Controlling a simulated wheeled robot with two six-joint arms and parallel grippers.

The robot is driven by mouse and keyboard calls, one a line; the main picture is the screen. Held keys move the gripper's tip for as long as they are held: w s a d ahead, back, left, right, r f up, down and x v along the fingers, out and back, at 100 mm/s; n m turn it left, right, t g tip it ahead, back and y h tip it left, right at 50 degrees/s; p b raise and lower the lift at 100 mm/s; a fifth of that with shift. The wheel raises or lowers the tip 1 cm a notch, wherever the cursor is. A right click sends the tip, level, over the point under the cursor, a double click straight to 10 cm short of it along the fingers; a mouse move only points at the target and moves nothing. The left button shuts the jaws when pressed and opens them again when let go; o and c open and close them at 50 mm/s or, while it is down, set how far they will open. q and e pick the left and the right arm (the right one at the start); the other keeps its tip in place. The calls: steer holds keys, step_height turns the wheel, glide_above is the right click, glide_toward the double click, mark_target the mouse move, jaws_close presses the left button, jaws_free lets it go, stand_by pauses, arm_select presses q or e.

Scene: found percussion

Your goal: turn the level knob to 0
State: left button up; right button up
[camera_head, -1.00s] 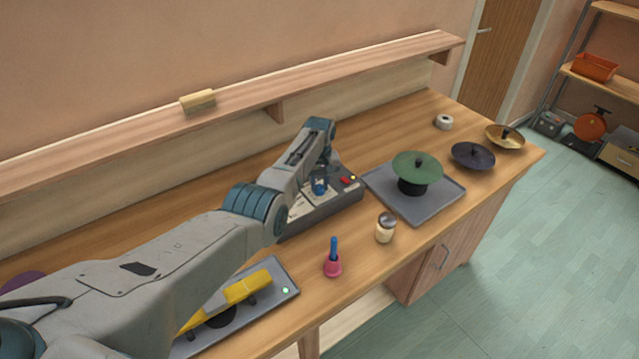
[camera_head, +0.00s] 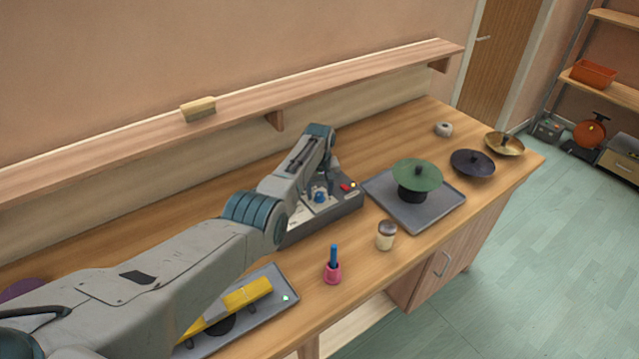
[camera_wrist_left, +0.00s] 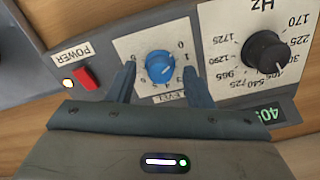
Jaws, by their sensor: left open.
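The blue level knob (camera_wrist_left: 159,65) sits on a pale panel with a printed number scale, upside down in the left wrist view. The 0 is at the upper right of the scale. The knob's pointer seems to aim to the lower right, but its exact reading is unclear. My left gripper (camera_wrist_left: 158,70) is open, with one finger on each side of the knob and gaps between. In the head view the knob (camera_head: 319,196) shows on the grey control box (camera_head: 345,206), just below my left gripper (camera_head: 327,185). My right gripper is out of view.
Beside the knob are a red power switch (camera_wrist_left: 84,78), a black Hz knob (camera_wrist_left: 265,52) and a green display (camera_wrist_left: 268,114). A pink-and-blue bell (camera_head: 333,270), a jar (camera_head: 386,236) and a green cymbal (camera_head: 417,174) stand nearby on the wooden bench.

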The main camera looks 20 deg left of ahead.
mark_target(320, 194)
arm_select(q)
step_height(320, 194, up, 11)
steer(key=b, duration=0.2)
steer(key=shift+f+b, duration=0.2)
steer(key=shift+b, duration=0.15)
